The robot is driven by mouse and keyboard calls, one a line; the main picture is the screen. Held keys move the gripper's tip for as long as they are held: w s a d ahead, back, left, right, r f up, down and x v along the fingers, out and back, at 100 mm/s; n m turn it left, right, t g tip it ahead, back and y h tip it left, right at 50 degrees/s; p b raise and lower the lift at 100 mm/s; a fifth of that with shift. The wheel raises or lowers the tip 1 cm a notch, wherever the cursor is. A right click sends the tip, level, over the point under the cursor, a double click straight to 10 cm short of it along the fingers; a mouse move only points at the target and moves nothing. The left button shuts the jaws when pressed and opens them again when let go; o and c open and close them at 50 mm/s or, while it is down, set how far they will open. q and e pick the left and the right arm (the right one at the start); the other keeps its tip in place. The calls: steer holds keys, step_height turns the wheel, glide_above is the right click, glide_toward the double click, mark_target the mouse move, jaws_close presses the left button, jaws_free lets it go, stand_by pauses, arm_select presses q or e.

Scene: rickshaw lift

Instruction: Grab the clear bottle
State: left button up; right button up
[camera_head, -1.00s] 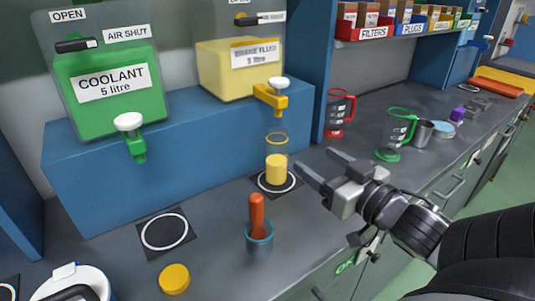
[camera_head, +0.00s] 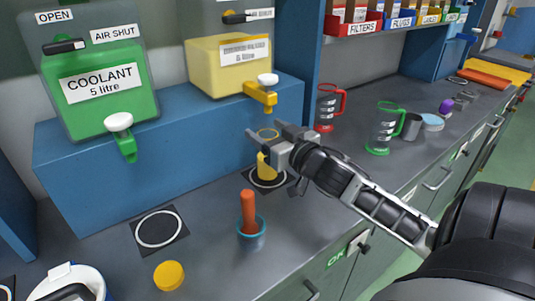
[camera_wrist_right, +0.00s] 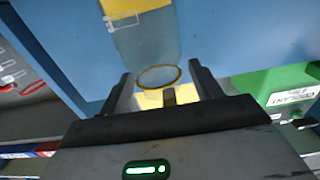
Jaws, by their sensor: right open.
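The clear bottle (camera_head: 264,169), with yellow liquid in its lower part and a yellow rim, stands upright on a white-ringed black pad under the yellow tap (camera_head: 262,94). My right gripper (camera_head: 265,134) is open at the upper part of the bottle and hides some of it in the head view. In the right wrist view the bottle's rim (camera_wrist_right: 158,77) lies between the two spread fingers (camera_wrist_right: 163,88). I cannot tell whether either finger touches it. My left gripper is not in view.
A blue cup with an orange handle (camera_head: 250,232) stands in front of the bottle. A yellow cap (camera_head: 169,275) lies on the bench at the lower left. The coolant tank (camera_head: 100,85) is on the blue ledge. Red (camera_head: 327,107) and green (camera_head: 384,128) jugs stand to the right.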

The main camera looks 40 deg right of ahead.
steer(key=shift+w, duration=0.3)
steer(key=c, duration=1.3)
jaws_close()
steer(key=shift+r, duration=0.15)
